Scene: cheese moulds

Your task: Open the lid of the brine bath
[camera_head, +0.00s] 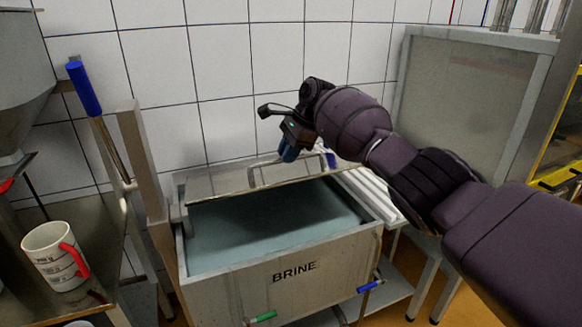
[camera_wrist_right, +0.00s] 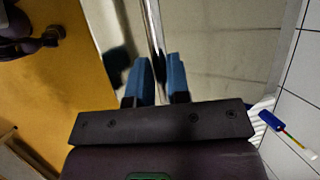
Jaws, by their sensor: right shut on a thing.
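The brine bath (camera_head: 330,262) is a grey steel tank marked BRINE, with blue-green liquid (camera_head: 270,225) showing inside it. Its steel lid (camera_head: 220,182) is raised at the back, tilted up, leaving most of the liquid uncovered. My right gripper (camera_head: 289,154) is at the lid's bar handle (camera_head: 256,172). In the right wrist view, the blue fingers of my right gripper (camera_wrist_right: 158,80) are shut on the handle (camera_wrist_right: 155,35), a bright metal bar running between them. The lid's shiny face (camera_wrist_right: 215,50) fills the middle of that view. My left gripper is not in view.
A white mug with a red handle (camera_head: 55,255) stands on the steel table at the left. A blue-handled tool (camera_head: 86,90) leans beside a post (camera_head: 142,155). A tiled wall (camera_head: 220,75) is behind the bath. A grey panel (camera_head: 465,100) stands at the right.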

